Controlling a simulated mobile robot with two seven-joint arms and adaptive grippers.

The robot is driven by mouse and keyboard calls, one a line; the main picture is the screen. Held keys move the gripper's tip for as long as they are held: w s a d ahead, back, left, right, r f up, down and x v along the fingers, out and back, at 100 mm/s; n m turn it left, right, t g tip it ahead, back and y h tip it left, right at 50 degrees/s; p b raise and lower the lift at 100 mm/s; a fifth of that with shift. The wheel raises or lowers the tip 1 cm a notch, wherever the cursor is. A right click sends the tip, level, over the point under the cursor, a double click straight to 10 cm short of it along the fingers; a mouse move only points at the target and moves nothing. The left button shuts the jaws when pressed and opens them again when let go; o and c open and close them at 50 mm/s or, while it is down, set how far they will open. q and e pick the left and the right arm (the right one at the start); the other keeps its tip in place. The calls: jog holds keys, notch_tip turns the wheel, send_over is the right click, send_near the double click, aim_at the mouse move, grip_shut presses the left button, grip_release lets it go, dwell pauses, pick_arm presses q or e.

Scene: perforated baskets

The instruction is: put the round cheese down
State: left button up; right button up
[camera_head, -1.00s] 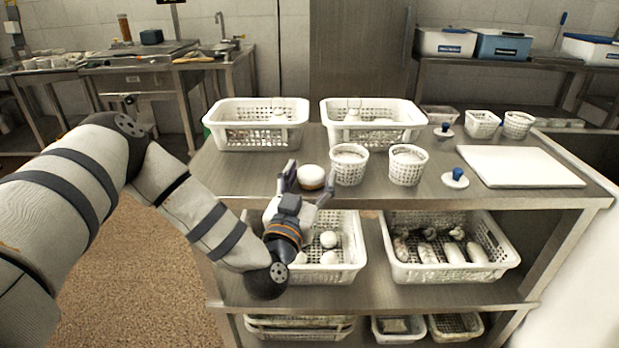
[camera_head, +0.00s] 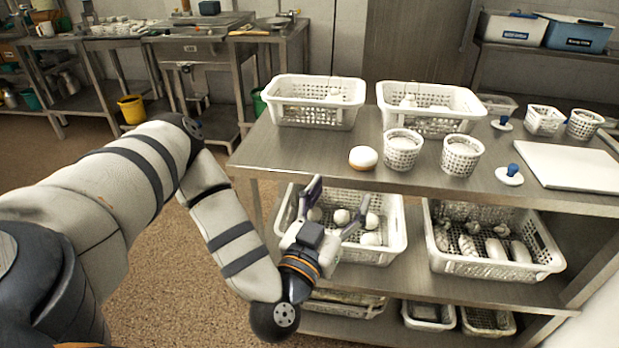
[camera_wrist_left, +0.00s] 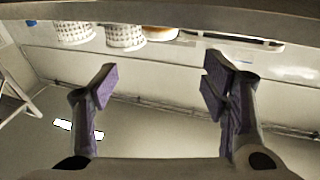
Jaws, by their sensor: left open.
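The round cheese (camera_head: 363,158), white on top with an orange-brown side, rests on the metal table top near its front edge, just left of a perforated white cup (camera_head: 402,150). My left gripper (camera_head: 338,205) is open and empty, below and in front of the cheese, before the lower-shelf basket. In the left wrist view the open fingers (camera_wrist_left: 160,90) have nothing between them. The cheese (camera_wrist_left: 160,33) shows there at the top edge, beside perforated cups (camera_wrist_left: 125,36). My right gripper does not show.
Two white baskets (camera_head: 316,115) stand at the back of the table. A second cup (camera_head: 461,156), a blue-knobbed lid (camera_head: 509,176) and a white board (camera_head: 570,165) lie to the right. A lower-shelf basket (camera_head: 396,245) holds several round white items; another (camera_head: 500,268) holds long pieces.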

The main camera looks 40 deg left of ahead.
pick_arm(q)
jog(key=s+d+f+m+g+h, duration=0.2)
jog(key=s+d+f+g+h, duration=0.2)
jog(key=d+f, duration=0.35)
jog(key=s+d+f+m+g+h, duration=0.2)
jog(key=s+d+f+g+h, duration=0.25)
jog(key=d+f, duration=0.3)
jog(key=s+a+f+g, duration=0.1)
jog(key=s+f+g, duration=0.35)
jog(key=s, duration=0.35)
jog(key=s+a+f+g, duration=0.1)
jog(key=s+f+g, duration=0.35)
jog(key=s, duration=0.35)
jog(key=s+a+n+g+y, duration=0.1)
jog(key=s+a+g+y, duration=0.2)
jog(key=s+a, duration=0.4)
jog(key=shift+s+a+n+g, duration=0.3)
jog(key=shift+s+a+g, duration=0.05)
jog(key=shift+s, duration=0.9)
